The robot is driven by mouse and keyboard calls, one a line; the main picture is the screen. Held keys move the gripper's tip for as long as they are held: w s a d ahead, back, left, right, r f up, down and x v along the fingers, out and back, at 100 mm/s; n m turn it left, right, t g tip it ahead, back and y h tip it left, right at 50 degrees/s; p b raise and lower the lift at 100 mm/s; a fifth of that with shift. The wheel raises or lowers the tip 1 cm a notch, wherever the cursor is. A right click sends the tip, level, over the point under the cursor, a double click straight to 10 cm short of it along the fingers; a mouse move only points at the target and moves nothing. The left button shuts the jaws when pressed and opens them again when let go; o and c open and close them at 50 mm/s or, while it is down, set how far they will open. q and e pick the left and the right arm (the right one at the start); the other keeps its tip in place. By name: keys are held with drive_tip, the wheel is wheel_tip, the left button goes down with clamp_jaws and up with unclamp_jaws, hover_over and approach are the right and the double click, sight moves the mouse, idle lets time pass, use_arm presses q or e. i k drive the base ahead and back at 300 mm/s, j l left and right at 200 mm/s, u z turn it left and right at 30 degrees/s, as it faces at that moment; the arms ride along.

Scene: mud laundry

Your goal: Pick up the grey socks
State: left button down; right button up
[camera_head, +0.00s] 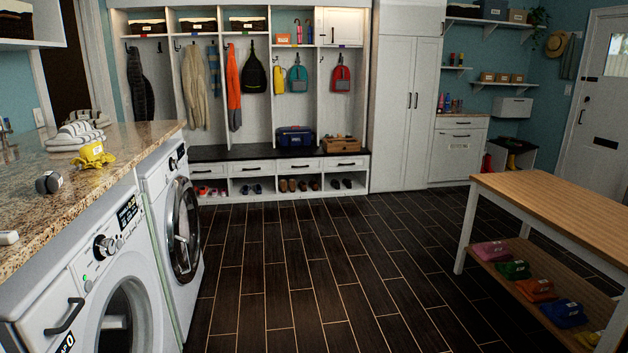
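A small dark grey rolled bundle (48,182) with a pale label, which looks like the grey socks, lies on the granite counter (30,215) at the left. It is near the counter's front edge, above the washers. A yellow bundle (91,155) lies behind it and to its right. Neither of my grippers shows in the head view, so nothing of their state can be seen.
Striped folded cloths (75,136) lie farther back on the counter, and a small white object (8,238) nearer. Two white front-loading machines (125,290) stand below. A wooden table (560,205) at right holds several coloured bundles on its lower shelf. The dark floor (305,270) between is clear.

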sight(51, 182)
drive_tip(key=u, duration=1.05)
